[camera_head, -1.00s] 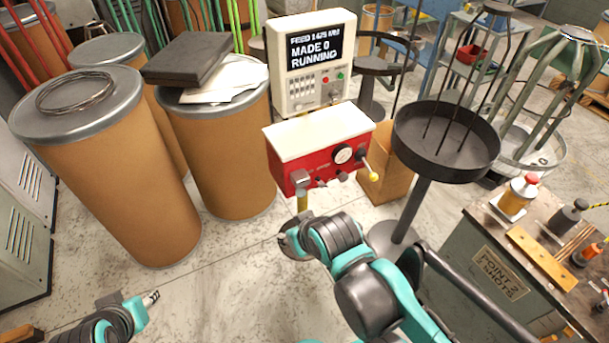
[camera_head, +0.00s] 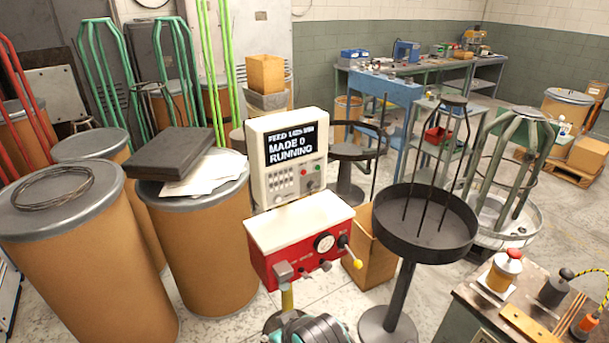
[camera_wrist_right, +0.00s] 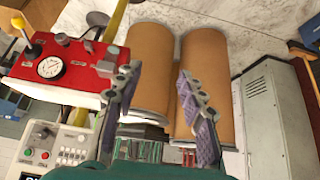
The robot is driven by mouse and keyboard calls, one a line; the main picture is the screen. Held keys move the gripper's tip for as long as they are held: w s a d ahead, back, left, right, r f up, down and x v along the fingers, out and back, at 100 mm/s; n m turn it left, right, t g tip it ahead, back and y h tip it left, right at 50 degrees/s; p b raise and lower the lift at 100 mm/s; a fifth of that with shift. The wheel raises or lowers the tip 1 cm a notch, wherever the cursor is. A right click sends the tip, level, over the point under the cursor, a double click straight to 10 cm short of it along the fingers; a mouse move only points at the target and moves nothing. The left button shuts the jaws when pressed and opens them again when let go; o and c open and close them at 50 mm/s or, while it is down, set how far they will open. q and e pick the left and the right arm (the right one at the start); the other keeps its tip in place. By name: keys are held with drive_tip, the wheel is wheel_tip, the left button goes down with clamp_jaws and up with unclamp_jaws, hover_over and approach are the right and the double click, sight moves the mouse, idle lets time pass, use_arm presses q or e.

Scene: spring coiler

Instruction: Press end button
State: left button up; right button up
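The spring coiler (camera_head: 302,230) is red with a white top, a dial and a yellow-knobbed lever. Its cream control panel (camera_head: 270,185) stands behind it, with a screen reading MADE 0, RUNNING. The panel has a red button (camera_head: 310,183), a green button (camera_head: 309,169) and several small switches. The panel also shows at the lower left of the right wrist view (camera_wrist_right: 60,143). Button labels are too small to read. My right gripper (camera_wrist_right: 155,85) is open and empty, apart from the panel. Its wrist is at the bottom edge of the head view. My left gripper is out of view.
A round black tray (camera_head: 430,240) on a post stands right of the coiler, with a cardboard box (camera_head: 370,255) between. Brown drums (camera_head: 200,250) stand at left.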

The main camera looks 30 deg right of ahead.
clamp_jaws()
idle(1.4)
